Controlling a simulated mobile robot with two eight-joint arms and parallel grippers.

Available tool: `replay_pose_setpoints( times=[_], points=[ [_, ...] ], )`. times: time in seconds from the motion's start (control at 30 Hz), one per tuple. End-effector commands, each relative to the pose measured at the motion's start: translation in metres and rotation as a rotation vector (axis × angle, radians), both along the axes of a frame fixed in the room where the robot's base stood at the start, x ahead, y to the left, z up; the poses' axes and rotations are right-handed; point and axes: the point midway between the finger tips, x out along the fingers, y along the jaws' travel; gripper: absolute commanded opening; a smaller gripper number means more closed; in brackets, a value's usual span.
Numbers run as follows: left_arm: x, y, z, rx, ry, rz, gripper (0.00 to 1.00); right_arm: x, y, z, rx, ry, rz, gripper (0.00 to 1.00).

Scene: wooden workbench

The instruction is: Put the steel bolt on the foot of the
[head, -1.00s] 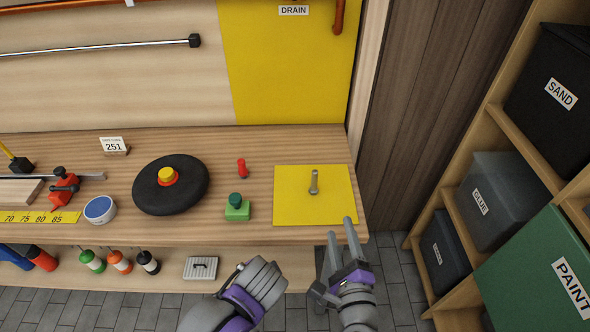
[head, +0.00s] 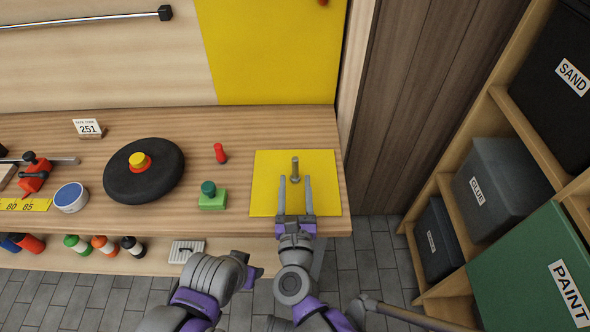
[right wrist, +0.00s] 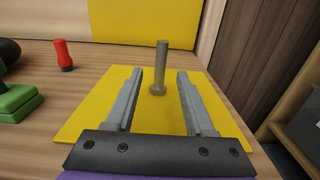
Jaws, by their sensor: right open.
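The steel bolt (head: 295,168) stands upright, head down, on a yellow mat (head: 265,190) at the right end of the workbench. It also shows in the right wrist view (right wrist: 161,62), beyond and between the finger lines. My right gripper (head: 295,181) is open and empty over the near part of the mat, its two fingers pointing at the bolt from the near side. In the right wrist view a gap shows between each finger and the bolt. My left arm's end (head: 215,285) is low in front of the bench; its fingers cannot be made out.
A green block with a dark green knob (head: 211,196) and a red peg-like piece (head: 220,153) stand left of the mat. Farther left are a black disc (head: 118,181) with a yellow-and-red top and a round blue-topped tin (head: 71,197). Shelves with bins (head: 502,188) stand at the right.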

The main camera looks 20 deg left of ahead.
Motion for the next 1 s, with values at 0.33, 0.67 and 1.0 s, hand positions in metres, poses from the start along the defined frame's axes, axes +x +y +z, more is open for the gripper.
replay_pose_setpoints(
  times=[0.33,0.67,1.0],
  points=[
    [0.000,0.000,-0.006,0.000,0.002,-0.001,0.48,0.046,0.012,-0.001,0.000,0.000,-0.002,0.54],
    [0.000,0.000,-0.006,0.000,0.002,-0.001,0.48,0.048,0.014,0.000,-0.001,0.000,0.000,0.40],
    [0.000,0.000,-0.006,0.000,0.002,-0.001,0.48,0.048,0.013,0.000,-0.001,0.000,0.000,0.00]
  ],
)
